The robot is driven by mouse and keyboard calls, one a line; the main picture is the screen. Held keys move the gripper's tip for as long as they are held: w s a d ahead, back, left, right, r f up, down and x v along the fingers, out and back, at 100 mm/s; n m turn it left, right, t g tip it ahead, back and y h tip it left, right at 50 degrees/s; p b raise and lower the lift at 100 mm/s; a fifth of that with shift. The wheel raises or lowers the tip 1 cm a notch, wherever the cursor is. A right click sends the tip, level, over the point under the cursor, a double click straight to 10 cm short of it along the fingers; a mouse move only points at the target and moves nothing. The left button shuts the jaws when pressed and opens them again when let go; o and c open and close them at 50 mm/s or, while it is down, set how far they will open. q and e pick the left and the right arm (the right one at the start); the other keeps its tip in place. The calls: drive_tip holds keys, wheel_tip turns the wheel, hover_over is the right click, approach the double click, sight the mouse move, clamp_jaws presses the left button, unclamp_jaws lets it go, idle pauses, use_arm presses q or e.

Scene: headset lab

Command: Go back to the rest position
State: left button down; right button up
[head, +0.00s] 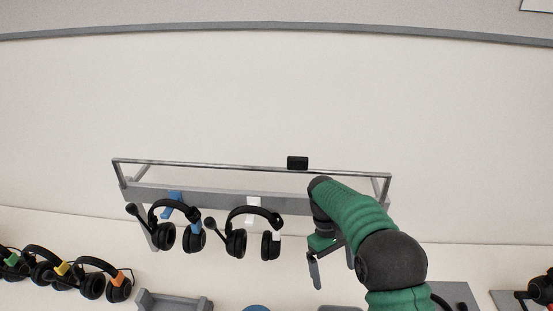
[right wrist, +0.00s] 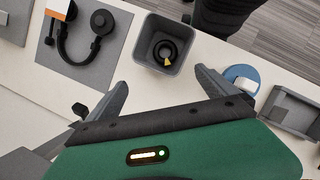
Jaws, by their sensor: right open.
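My right gripper (head: 314,262) hangs in front of the right part of the grey rack (head: 155,192) in the head view, at the end of the green and black arm. In the right wrist view its two dark fingers (right wrist: 160,98) are spread apart with nothing between them. It is open and empty. My left gripper does not show in either view.
Two black headsets hang on the rack, one with blue marks (head: 167,237) and one with white (head: 236,243). Several headsets (head: 92,286) lie at the left. The wrist view shows a grey bin (right wrist: 178,30) with a black ring-shaped thing inside, a blue disc (right wrist: 241,72) and a grey tray (right wrist: 290,112).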

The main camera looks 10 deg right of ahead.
drive_tip(key=s+a+f+m+t, duration=0.1)
drive_tip(key=s+m+t, duration=0.1)
drive_tip(key=s, duration=0.6)
drive_tip(key=s+a+f+m+t+y+b, duration=0.1)
drive_tip(key=s+t, duration=0.3)
drive_tip(key=s, duration=0.5)
drive_tip(key=shift+s+a+f+m+y, duration=0.2)
drive_tip(key=shift+s+a+m+y, duration=0.1)
drive_tip(key=shift+a+m, duration=0.35)
drive_tip(key=shift+a+r, duration=0.1)
